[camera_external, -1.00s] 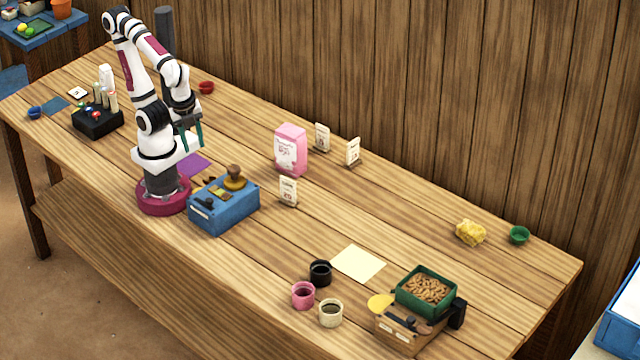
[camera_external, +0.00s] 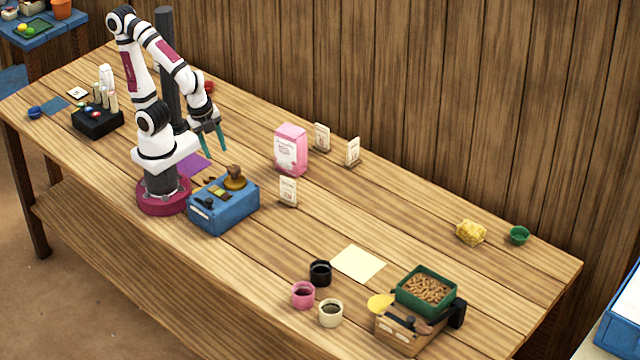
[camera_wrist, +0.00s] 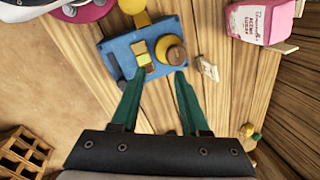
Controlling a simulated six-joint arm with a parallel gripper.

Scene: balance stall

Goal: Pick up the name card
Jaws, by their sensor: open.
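Several small white cards stand upright on the table. One name card (camera_external: 288,191) is right of the blue box; others are a back card (camera_external: 322,137) and another card (camera_external: 352,152) by the wall side. I cannot tell which the task means. My gripper (camera_external: 213,142) is open and empty, above the table behind the blue box and left of the cards. In the wrist view, my gripper (camera_wrist: 158,78) has its green fingers spread over the blue box, and a white card (camera_wrist: 208,69) is just right of them.
The blue box (camera_external: 222,212) with a brass knob is near my base. A pink packet (camera_external: 291,150) stands between the cards. Three cups, a cream sheet (camera_external: 358,263) and a green tray (camera_external: 427,303) of brown pieces are toward the right. The table's middle right is clear.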

